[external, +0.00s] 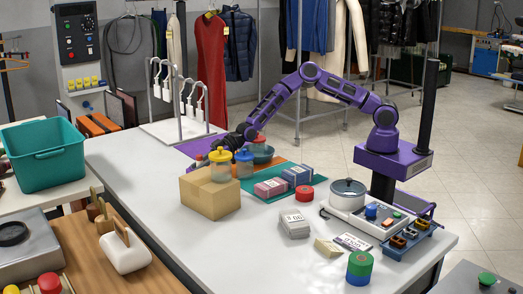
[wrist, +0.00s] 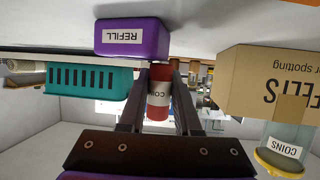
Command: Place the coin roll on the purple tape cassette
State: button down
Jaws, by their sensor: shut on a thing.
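The purple tape cassette, a purple block with a white REFILL label (wrist: 133,37), lies just past the coin roll in this upside-down view. The roll's end appears close to the cassette's edge; I cannot tell whether they touch. In the external view my gripper is behind the cardboard box and jars, its fingertips hidden. I cannot make out the roll or cassette there.
A cardboard box (external: 209,196) stands close to my gripper, also in the wrist view (wrist: 272,85). Yellow-lidded (external: 220,172) and blue-lidded (external: 244,168) jars stand nearby. A teal basket (external: 45,155) is at left.

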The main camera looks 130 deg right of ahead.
jog(key=shift+f, duration=0.15)
jog(key=c, duration=0.6)
grip_release()
jog(key=v, duration=0.3)
jog(key=shift+s+r, duration=0.15)
jog(key=shift+r, duration=0.1)
notch_tip(320, 180, up, 7)
jog(key=p, duration=0.1)
jog(key=shift+f, duration=0.15)
